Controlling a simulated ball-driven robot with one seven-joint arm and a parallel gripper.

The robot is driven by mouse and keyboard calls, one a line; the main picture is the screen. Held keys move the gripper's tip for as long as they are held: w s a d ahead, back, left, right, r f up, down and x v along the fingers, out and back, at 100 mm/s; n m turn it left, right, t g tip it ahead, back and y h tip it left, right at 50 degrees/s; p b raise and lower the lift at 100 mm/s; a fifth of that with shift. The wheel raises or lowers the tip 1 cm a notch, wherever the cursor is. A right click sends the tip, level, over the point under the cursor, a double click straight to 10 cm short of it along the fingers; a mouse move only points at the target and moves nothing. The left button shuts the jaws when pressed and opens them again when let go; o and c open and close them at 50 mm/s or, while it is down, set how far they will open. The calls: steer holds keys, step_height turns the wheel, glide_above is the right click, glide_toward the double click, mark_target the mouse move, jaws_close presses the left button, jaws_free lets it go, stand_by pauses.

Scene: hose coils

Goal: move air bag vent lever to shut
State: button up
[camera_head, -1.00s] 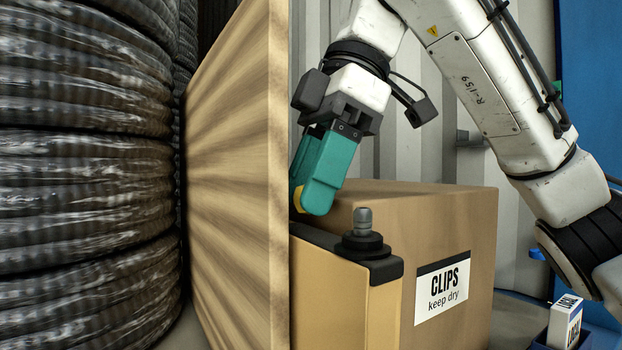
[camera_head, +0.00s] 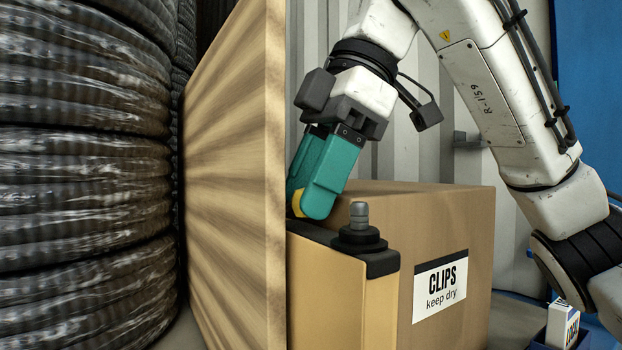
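My gripper (camera_head: 313,200) has teal fingers and hangs, tilted, over the back left of a tan block (camera_head: 335,295) with a black top. A small yellow patch (camera_head: 298,204) shows at the fingertips; I cannot tell whether it is the vent lever or part of the gripper. No lever is clearly visible. A grey ribbed stub on a round black base (camera_head: 359,222) stands upright on the block's front corner, right of the fingers and apart from them in the picture. The near finger hides the gap, so I cannot tell whether the gripper is open or shut.
A tan board (camera_head: 230,190) stands upright close on the left, with stacked black hose coils (camera_head: 85,190) beyond it. A cardboard box labelled CLIPS (camera_head: 465,225) is behind and right of the block. A blue bin (camera_head: 541,339) holding a white carton (camera_head: 561,322) is lower right.

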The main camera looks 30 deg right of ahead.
steer(key=o, duration=0.4)
steer(key=shift+c, duration=0.2)
steer(key=v, duration=1)
steer(key=shift+r+p, duration=0.3)
steer(key=shift+r, duration=0.05)
steer(key=shift+d, duration=0.15)
